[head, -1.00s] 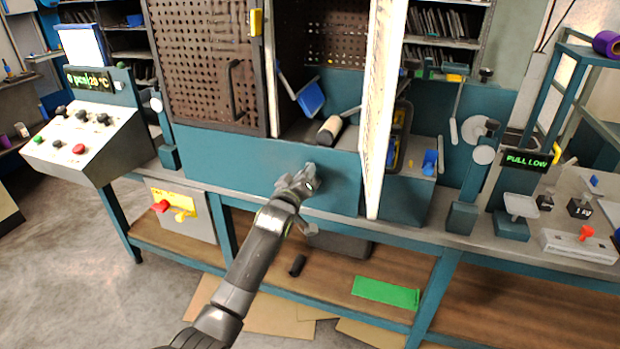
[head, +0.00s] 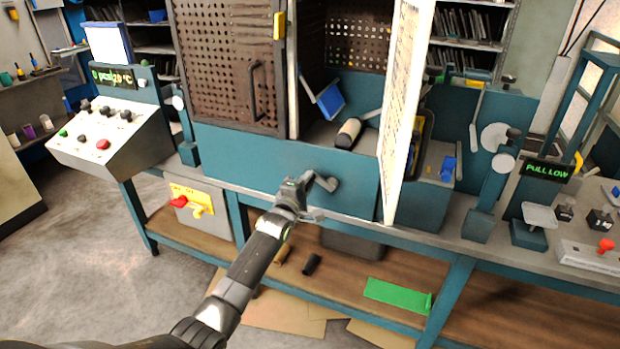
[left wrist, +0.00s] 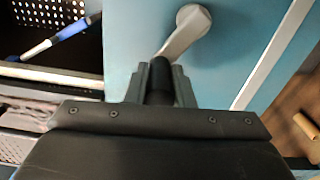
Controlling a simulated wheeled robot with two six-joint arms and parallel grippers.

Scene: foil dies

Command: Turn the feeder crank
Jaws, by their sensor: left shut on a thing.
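The feeder crank (head: 327,182) sticks out from the teal front panel of the machine, below the open bay. Its grey arm and round hub (left wrist: 192,20) show in the left wrist view, with the arm slanting down to the left from the hub. My left gripper (head: 292,190) is shut on the crank's dark handle (left wrist: 160,82), left of the hub in the head view. The fingers cover part of the handle. My right gripper is not in view.
A white-edged door panel (head: 402,110) stands open to the right of the crank. A perforated door (head: 228,65) is above left. A control box (head: 108,135) stands at the left, and a lower shelf (head: 340,275) runs below.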

